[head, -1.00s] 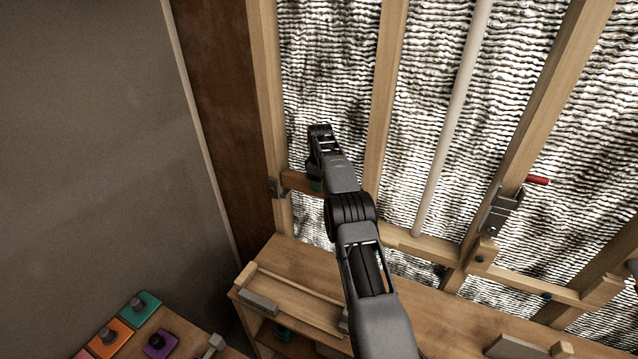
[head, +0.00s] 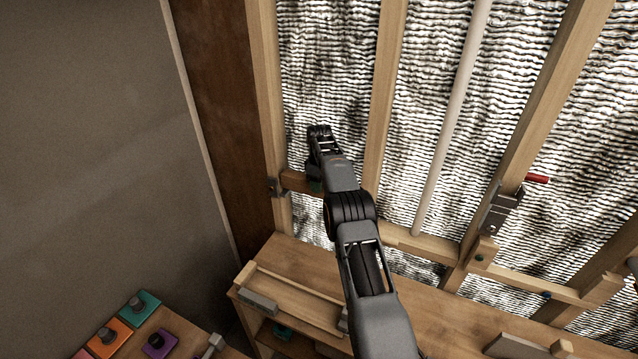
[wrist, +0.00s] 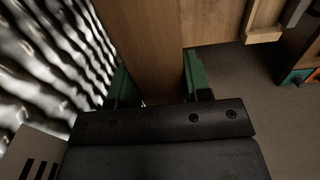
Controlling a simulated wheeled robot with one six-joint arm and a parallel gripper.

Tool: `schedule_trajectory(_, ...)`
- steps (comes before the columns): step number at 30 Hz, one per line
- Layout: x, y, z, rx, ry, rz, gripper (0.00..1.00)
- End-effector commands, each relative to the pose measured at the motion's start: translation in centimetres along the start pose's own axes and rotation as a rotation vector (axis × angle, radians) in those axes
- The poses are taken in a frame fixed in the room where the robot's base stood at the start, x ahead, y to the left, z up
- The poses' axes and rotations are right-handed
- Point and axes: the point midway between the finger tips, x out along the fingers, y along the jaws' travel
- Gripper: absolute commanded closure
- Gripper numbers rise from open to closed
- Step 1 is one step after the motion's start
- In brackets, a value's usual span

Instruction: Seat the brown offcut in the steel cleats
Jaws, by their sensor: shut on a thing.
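The brown offcut (head: 296,182) lies roughly level between two wall studs in the head view. Its left end is at a small steel cleat (head: 274,186) on the left stud; I cannot tell whether it sits inside the cleat. My gripper (head: 317,186) is shut on the offcut near its visible right part. In the wrist view the offcut (wrist: 146,40) runs up between the two green fingers of my gripper (wrist: 155,84). The offcut's right end and any cleat on the right stud are hidden behind my arm.
Studs (head: 384,100) and silvery insulation (head: 320,70) stand close behind my gripper. A pale pipe (head: 450,120) and a steel bracket with a red handle (head: 537,179) are to the right. A wooden bench with a shallow tray (head: 295,300) lies below. Coloured blocks (head: 108,336) are at lower left.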

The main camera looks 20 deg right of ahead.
Motion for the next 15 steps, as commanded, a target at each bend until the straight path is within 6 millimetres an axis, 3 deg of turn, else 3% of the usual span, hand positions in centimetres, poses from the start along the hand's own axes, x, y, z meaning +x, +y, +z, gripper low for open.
schedule_trajectory(15,0.73,0.00,0.02,0.000,0.000,0.000,0.89)
